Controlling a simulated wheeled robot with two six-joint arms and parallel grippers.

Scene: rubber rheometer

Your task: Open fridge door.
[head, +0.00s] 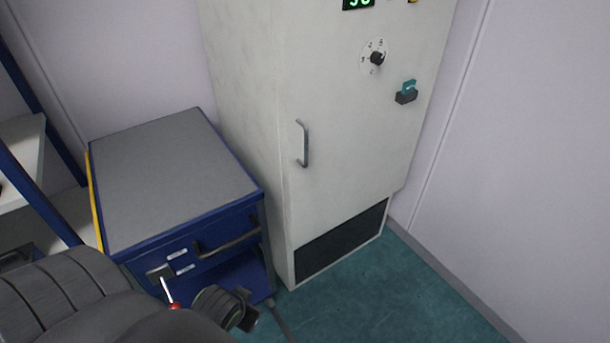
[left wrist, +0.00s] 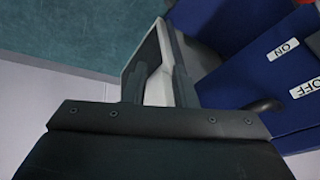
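The fridge (head: 345,185) is a tall off-white cabinet in the middle of the head view. Its door is shut. A grey vertical bar handle (head: 304,144) sits on the door's left side, with a dark grille (head: 345,240) below. My left gripper is low in front of the blue cabinet, left of the fridge and below the handle, its fingers hard to make out in the head view. In the left wrist view my left gripper (left wrist: 159,88) has its fingers apart with nothing held; part of the fridge (left wrist: 158,85) shows beyond them. My right gripper is not in view.
A blue drawer cabinet (head: 165,175) with a grey top stands close against the fridge's left side. A dial (head: 376,58) and a teal-and-black latch (head: 406,93) are on the fridge front. Green floor (head: 390,295) is clear in front; a wall is at the right.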

